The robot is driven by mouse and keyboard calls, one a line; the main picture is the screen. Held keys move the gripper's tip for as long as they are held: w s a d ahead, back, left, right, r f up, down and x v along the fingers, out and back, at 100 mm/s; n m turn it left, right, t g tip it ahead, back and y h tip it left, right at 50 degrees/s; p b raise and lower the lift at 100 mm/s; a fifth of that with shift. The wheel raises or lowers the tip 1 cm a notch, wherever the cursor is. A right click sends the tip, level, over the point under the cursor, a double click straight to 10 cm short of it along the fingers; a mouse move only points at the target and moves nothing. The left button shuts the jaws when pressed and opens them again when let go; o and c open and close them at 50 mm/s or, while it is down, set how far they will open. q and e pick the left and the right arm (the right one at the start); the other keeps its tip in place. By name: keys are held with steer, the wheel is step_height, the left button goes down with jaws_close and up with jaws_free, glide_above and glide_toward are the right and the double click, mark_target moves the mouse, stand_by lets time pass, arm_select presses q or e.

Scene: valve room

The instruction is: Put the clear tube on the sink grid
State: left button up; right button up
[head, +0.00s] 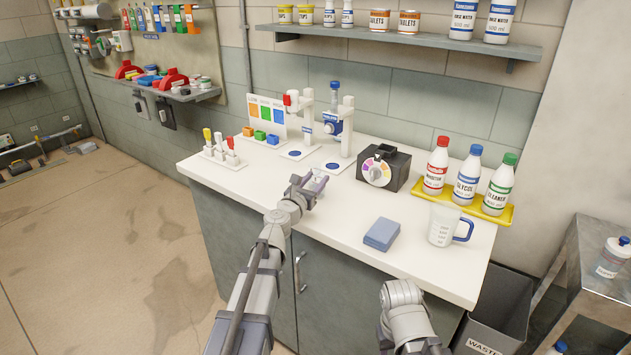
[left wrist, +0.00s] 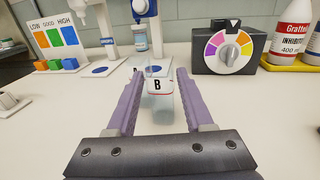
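The clear tube (left wrist: 160,108), marked B on a white and red label, stands between the two purple fingers of my left gripper (left wrist: 159,78) in the left wrist view. The fingers look open, with a narrow gap on each side of the tube. In the head view, my left gripper (head: 311,184) is low over the white counter's front part. The tube is hard to make out there. My right gripper is not in view; only part of my right arm shows at the bottom. No sink grid shows in either view.
Behind the gripper are two white stands (head: 346,135) with blue discs and a black dial box (head: 383,167). Right are a yellow bottle tray (head: 426,193), a measuring jug (head: 441,225) and a blue pad (head: 382,234). A rack of coloured-handled tools (head: 223,153) stands left.

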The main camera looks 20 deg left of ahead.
arm_select(q)
steer(key=shift+o, duration=1.4)
steer(key=shift+r, duration=0.15)
steer(key=shift+s, duration=0.15)
steer(key=s, duration=0.4)
steer(key=s+a, duration=0.1)
steer(key=s, duration=0.2)
steer(key=s+a, duration=0.1)
steer(key=s, duration=0.3)
steer(key=shift+s, duration=0.3)
steer(key=shift+o, duration=0.4)
steer(key=w, duration=0.1)
steer(key=w+d, duration=0.1)
steer(key=w, duration=0.2)
steer(key=shift+w+d+r+p, duration=0.2)
steer(key=shift+d+p, duration=0.05)
steer(key=shift+p, duration=0.1)
steer(key=shift+w+d, duration=0.15)
steer(key=shift+w, duration=1.1)
